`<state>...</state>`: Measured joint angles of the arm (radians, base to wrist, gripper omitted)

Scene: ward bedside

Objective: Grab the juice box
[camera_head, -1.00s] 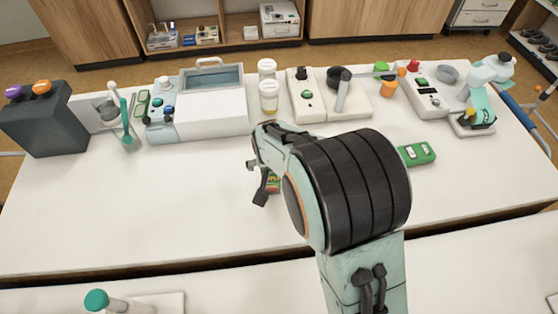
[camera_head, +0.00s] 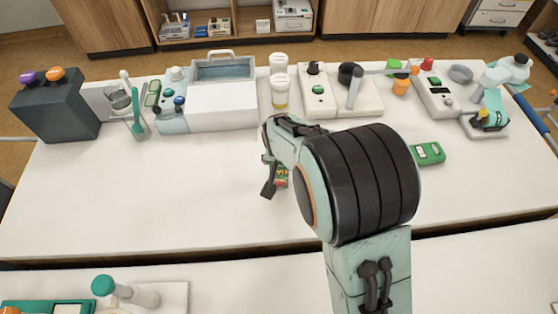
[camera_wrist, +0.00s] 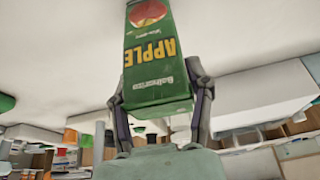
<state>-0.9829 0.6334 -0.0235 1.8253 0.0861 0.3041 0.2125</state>
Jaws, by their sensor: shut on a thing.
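The juice box (camera_wrist: 155,60) is green, with yellow "APPLE" lettering and a red fruit picture, upside down in the wrist view. My gripper (camera_wrist: 157,88) is shut on it, one dark finger against each side. In the head view only a small green and red part of the juice box (camera_head: 282,177) shows, beside my gripper (camera_head: 269,168). The rest is hidden behind my wrist. I cannot tell whether the box touches the white table (camera_head: 150,200) or hangs just above it.
The table's left front is clear. A nearer counter holds a teal-capped bottle (camera_head: 125,291).

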